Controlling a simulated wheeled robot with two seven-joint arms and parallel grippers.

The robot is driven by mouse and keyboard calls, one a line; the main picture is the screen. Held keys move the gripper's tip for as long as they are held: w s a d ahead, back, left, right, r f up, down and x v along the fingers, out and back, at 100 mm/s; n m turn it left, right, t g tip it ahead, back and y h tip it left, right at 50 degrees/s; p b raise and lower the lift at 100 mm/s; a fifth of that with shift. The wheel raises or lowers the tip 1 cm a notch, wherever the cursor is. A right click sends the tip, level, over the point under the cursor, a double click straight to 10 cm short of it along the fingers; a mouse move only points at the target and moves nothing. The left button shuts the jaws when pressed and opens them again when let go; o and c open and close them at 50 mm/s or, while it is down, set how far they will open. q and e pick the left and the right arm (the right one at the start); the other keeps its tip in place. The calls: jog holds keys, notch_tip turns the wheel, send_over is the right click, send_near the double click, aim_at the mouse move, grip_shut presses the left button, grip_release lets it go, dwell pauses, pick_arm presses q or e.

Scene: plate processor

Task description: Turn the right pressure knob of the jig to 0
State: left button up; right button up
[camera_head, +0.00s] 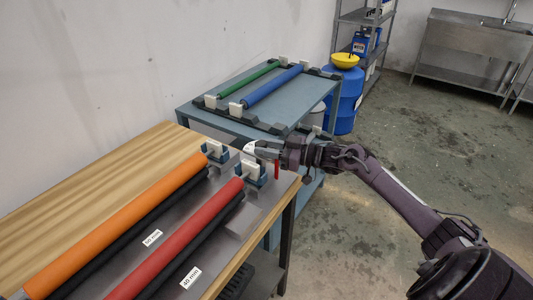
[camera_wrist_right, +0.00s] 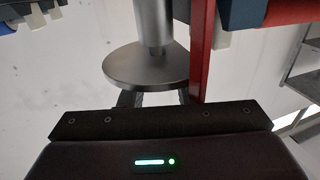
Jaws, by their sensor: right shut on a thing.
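The jig on the wooden table has an orange roller (camera_head: 120,225) and a red roller (camera_head: 190,240), each ending at a white block on a dark blue mount. My right gripper (camera_head: 254,149) is at the far end of the jig, beside the red roller's white block (camera_head: 249,170). In the right wrist view a round metal knob (camera_wrist_right: 146,66) with a thick metal stem fills the space in front of my right gripper (camera_wrist_right: 154,98). Its fingers are shut on the knob, with their tips partly hidden behind the disc. My left gripper is not in view.
A red upright bar (camera_wrist_right: 203,50) stands close to the right of the knob in the wrist view. Behind the table is a blue-grey cart (camera_head: 200,112) with a green roller (camera_head: 248,80) and a blue roller (camera_head: 273,86). A blue barrel (camera_head: 345,95) stands beyond it. Open floor lies at right.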

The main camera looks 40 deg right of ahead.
dwell(0.4)
jog(key=o, duration=1)
jog(key=shift+b+v, duration=0.4)
jog(key=shift+v, duration=3.55)
